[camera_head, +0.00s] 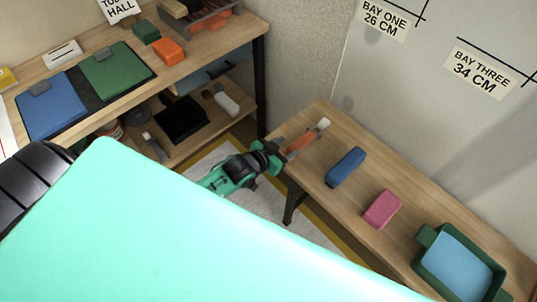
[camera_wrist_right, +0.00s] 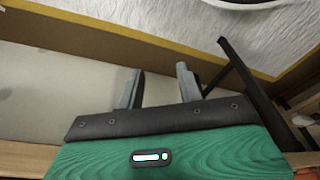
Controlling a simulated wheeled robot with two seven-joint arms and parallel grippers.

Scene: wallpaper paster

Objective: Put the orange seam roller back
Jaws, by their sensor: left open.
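The orange seam roller (camera_head: 300,143), with a pale roller head (camera_head: 323,125), lies near the left end of the right-hand wooden bench. My left gripper (camera_head: 277,153) is open at the bench's left edge, close to the handle end of the roller. I cannot tell whether it touches the handle. My right gripper (camera_wrist_right: 158,86) shows in the right wrist view with its two fingers apart and nothing between them. It is not seen in the head view.
The bench (camera_head: 340,205) also bears a blue block (camera_head: 346,167), a pink block (camera_head: 382,209) and a green tray (camera_head: 425,236) with a blue inside. A two-level shelf (camera_head: 215,50) with several items stands at the upper left. My own arm covers the lower left.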

